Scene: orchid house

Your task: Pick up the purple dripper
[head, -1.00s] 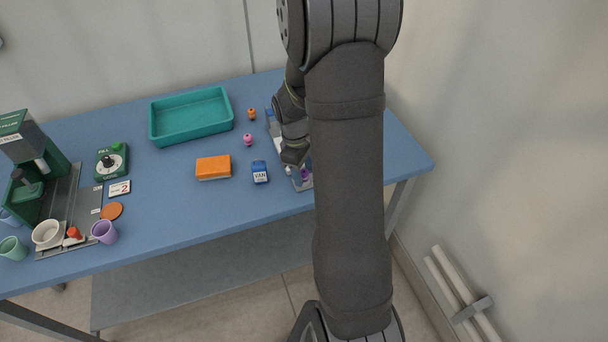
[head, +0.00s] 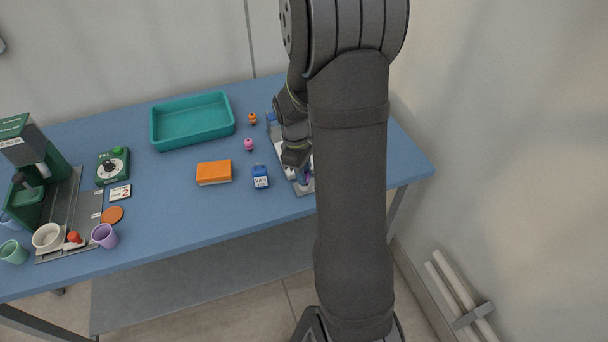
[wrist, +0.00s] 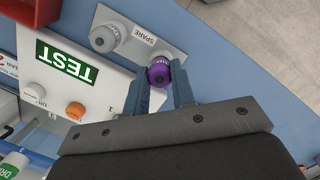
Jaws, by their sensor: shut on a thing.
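The purple dripper (wrist: 160,73) is a small round ridged knob at the end of the grey SPARE strip in the wrist view. My gripper (wrist: 160,88) has one finger on each side of it and is shut on it. Whether it touches the strip beneath cannot be told. In the head view my gripper (head: 297,163) is over the board at the table's right, and a bit of the purple dripper (head: 304,181) shows just below it. My arm hides much of that board.
A grey-white dripper (wrist: 104,38) stands on the SPARE strip (wrist: 128,48). Beside it is a white panel (wrist: 105,85) with a green TEST sign and an orange knob (wrist: 75,110). A blue VAN block (head: 261,177), orange block (head: 214,173) and teal tray (head: 154,130) lie left.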

